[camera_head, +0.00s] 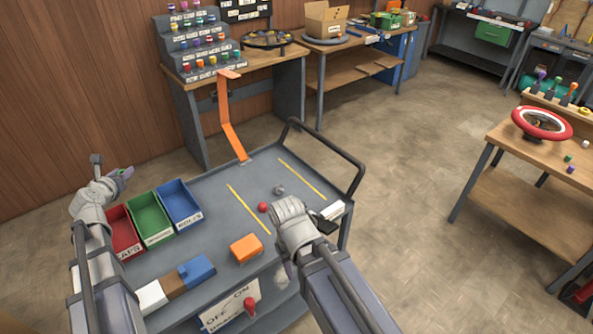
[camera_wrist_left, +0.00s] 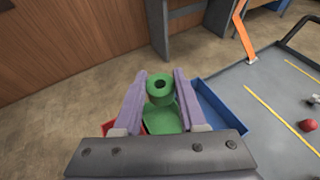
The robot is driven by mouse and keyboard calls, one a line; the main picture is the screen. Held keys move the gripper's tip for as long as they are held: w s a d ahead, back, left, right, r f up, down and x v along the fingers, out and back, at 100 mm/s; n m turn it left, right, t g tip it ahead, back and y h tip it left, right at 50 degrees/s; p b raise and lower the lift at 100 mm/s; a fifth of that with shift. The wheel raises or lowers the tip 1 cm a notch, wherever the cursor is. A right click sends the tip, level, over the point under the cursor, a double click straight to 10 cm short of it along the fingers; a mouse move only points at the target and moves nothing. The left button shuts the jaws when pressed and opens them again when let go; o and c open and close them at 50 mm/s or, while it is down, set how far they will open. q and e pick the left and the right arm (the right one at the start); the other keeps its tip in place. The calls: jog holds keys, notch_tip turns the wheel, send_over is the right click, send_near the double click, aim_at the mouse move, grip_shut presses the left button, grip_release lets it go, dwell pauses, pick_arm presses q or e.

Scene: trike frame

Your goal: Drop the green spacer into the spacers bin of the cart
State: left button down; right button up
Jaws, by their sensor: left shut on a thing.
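My left gripper (camera_head: 124,172) is shut on the green spacer (camera_wrist_left: 160,88), a short green cylinder with a dark hole. In the left wrist view the spacer sits between the two purple fingers, with the green bin behind and below it. The green bin (camera_head: 149,217) stands on the cart between a red bin and a blue bin; its label is too small to read surely. In the head view the held spacer is a small green bit above and behind the red bin. My right gripper (camera_head: 326,226) is over the cart's right part, its fingers mostly hidden.
The red bin (camera_head: 123,230) is labelled CAPS; the blue bin (camera_head: 179,203) is on the other side. An orange block (camera_head: 246,249), a red ball (camera_head: 262,207) and a grey piece (camera_head: 279,190) lie on the cart top (camera_head: 215,227). An orange strip (camera_head: 228,119) rises behind the cart.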

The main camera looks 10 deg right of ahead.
pick_arm(q)
jog(key=f+b, duration=0.1)
jog(key=b, duration=0.1)
jog(key=f+b, duration=0.2)
jog(key=b, duration=0.1)
jog(key=shift+s+a+f, duration=0.1)
jog(key=shift+s+f, duration=0.1)
jog(key=shift+f, duration=0.05)
pick_arm(e)
notch_tip(320, 180, down, 3)
jog(key=shift+f, duration=0.2)
pick_arm(q)
jog(key=shift+c, duration=2)
grip_release()
jog(key=p+v, duration=0.3)
jog(key=v, duration=0.4)
jog(key=shift+s, duration=0.4)
pick_arm(e)
notch_tip(320, 180, up, 3)
